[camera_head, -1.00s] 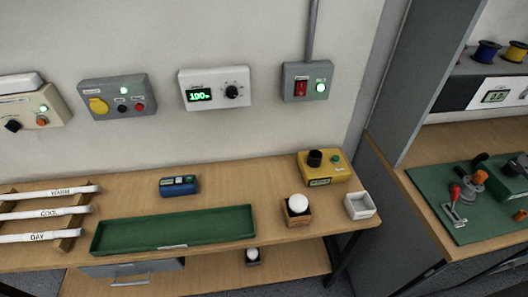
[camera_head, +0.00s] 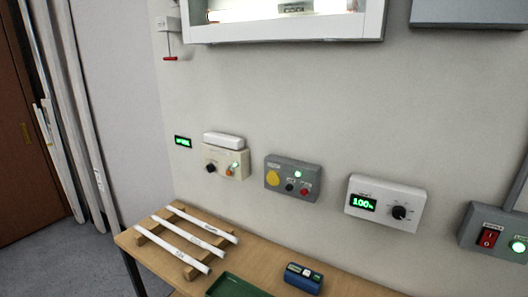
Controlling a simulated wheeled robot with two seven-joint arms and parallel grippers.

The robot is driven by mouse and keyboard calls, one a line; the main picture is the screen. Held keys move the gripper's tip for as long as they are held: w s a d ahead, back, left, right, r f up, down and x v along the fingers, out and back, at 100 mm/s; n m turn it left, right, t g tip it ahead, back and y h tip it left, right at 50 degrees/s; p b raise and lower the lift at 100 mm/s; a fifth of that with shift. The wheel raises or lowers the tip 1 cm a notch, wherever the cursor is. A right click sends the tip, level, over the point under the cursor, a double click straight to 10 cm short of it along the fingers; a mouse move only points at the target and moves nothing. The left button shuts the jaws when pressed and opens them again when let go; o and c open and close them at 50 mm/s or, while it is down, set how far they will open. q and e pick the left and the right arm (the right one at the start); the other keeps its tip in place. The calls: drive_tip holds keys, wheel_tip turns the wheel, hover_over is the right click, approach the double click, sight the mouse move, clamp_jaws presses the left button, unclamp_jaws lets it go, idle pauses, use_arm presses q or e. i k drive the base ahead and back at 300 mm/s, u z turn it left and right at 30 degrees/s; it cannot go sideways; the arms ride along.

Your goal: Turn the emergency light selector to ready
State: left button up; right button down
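The cream wall box (camera_head: 225,161) with a white lamp bar (camera_head: 224,141) on top looks like the emergency light unit; its label is too small to read. It carries a black selector knob (camera_head: 211,168), an orange button (camera_head: 229,172) and a lit green lamp (camera_head: 235,165). The knob's pointing direction is too small to tell. Neither of my grippers shows in the head view.
Below stands a wooden bench (camera_head: 258,254) with white tubes on a rack, a green tray (camera_head: 236,286) and a blue device (camera_head: 303,278).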

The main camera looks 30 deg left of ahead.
sight(210, 167)
drive_tip(key=u, duration=1.15)
